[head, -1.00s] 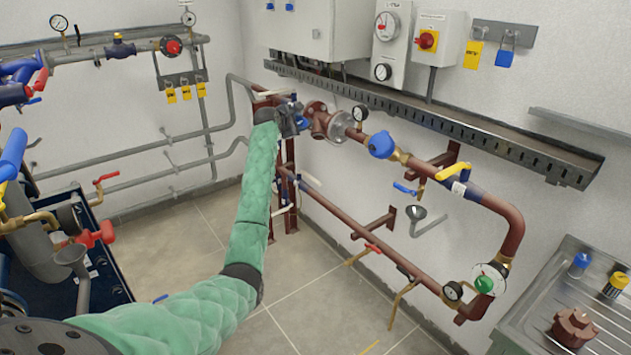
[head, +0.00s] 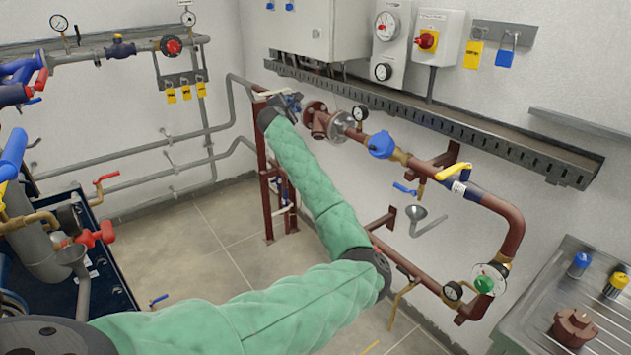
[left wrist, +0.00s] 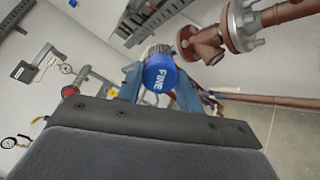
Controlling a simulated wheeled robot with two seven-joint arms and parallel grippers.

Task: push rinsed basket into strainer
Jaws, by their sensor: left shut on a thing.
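The basket (left wrist: 158,75) has a blue round end marked FINE, with a little grey mesh showing behind it. My left gripper (head: 290,102) is shut on it; in the left wrist view its blue-grey fingers (left wrist: 160,84) stand either side of the blue end. The strainer (head: 318,119) is the red-brown angled body in the pipe on the right wall. It also shows in the left wrist view (left wrist: 206,46), its short branch pointing towards the basket's side. The basket appears outside the strainer and just left of it. In the head view it is too small to make out clearly. My right gripper is out of view.
A pressure gauge (head: 360,113) and a blue round fitting (head: 381,145) sit along the pipe right of the strainer. A perforated cable tray (head: 440,122) runs above. A red-brown cap (head: 574,327) lies on the steel drainer (head: 533,312).

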